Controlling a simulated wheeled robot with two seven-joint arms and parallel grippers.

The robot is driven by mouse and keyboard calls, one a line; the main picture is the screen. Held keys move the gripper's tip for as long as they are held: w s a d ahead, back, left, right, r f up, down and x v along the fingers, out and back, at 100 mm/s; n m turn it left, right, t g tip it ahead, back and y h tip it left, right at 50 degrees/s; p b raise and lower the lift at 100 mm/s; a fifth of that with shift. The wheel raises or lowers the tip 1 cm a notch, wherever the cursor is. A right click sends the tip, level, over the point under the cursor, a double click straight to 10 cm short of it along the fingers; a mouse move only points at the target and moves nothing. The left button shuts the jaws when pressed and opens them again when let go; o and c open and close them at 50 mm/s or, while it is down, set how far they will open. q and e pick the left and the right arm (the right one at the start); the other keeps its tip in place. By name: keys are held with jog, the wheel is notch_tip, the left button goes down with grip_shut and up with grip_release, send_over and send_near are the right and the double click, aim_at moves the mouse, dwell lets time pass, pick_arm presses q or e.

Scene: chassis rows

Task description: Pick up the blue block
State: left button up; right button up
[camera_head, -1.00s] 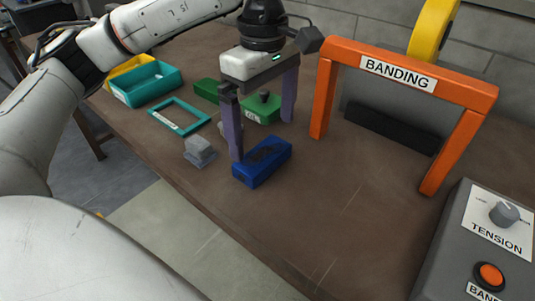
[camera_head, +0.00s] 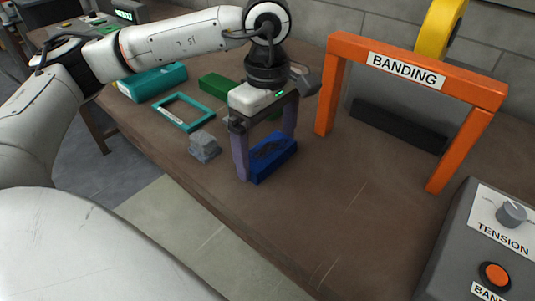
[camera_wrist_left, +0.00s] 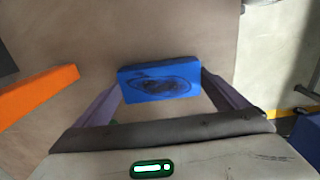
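The blue block (camera_head: 272,163) lies on the brown workbench, with a dark oval mark on its upper face. My left gripper (camera_head: 267,158) is lowered over it, with its two purple-grey fingers apart, one at each end of the block. In the left wrist view the blue block (camera_wrist_left: 158,82) sits between the fingertips of the left gripper (camera_wrist_left: 161,88), its ends very close to both fingers. Firm contact cannot be made out. My right gripper is not in view.
An orange BANDING arch (camera_head: 409,72) stands right of the block, with a dark bar behind it. A grey block (camera_head: 204,146), a teal frame (camera_head: 184,112), a teal bin (camera_head: 153,83) and a green block (camera_head: 217,86) lie to the left. A TENSION control box (camera_head: 482,250) is front right.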

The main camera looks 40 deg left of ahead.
aim_at(267, 150)
pick_arm(q)
jog(key=c, duration=0.4)
jog(key=shift+r, duration=0.15)
notch_tip(267, 150, up, 10)
jog(key=shift+f+p, duration=0.1)
jog(key=shift+p, duration=0.3)
